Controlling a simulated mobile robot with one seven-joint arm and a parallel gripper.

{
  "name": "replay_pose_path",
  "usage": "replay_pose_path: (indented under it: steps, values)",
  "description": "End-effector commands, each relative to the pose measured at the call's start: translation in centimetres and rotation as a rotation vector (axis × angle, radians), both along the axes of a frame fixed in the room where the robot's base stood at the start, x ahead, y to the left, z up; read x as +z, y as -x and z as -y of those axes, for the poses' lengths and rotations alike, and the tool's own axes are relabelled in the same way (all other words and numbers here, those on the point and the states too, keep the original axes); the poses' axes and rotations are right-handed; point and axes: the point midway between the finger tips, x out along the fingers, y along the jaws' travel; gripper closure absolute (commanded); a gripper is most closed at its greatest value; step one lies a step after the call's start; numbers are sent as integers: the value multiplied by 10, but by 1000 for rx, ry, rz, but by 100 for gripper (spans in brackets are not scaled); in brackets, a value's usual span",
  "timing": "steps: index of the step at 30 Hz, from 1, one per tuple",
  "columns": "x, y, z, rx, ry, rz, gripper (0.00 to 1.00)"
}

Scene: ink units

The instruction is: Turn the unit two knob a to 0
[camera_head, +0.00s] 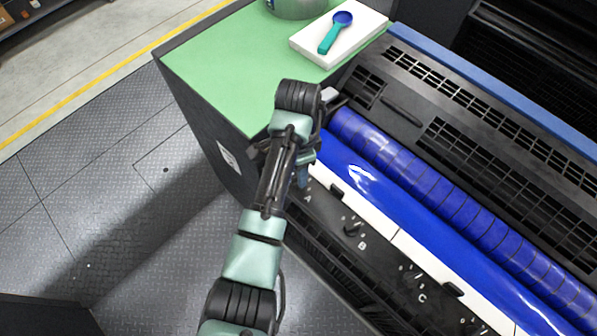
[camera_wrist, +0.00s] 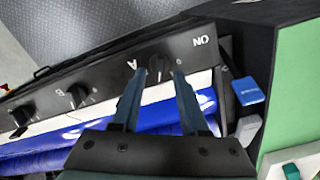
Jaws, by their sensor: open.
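Knob A (camera_wrist: 158,64) is a small black knob on the dark control panel of the ink unit, beside the white letter A. In the wrist view it lies between the two fingertips of my gripper (camera_wrist: 158,74), which is open. I cannot tell whether the fingers touch it. White marks ring the knob, but its pointer setting is too small to read. In the head view my arm hides knob A, and my gripper (camera_head: 305,166) is over the panel's upper left end, near the letter A.
Knob B (camera_wrist: 77,96) and knob C (camera_wrist: 20,117) sit farther along the panel. Blue rollers (camera_head: 430,195) run beside it. A green-topped cabinet (camera_head: 215,75) adjoins the unit, bearing a white block (camera_head: 367,32) with a blue and teal scoop (camera_head: 330,38). A blue tab (camera_wrist: 247,91) stands near the panel's end.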

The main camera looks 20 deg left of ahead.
Motion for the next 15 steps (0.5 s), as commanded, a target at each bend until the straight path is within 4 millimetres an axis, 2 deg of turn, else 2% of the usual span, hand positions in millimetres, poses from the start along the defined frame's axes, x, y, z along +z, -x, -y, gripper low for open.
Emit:
replay_pose_path:
  steps: [6, 15]
  values:
    - [-22, 0, 0, -1, 0, 0, 56]
    - [-26, 0, 0, 0, 0, 1, 56]
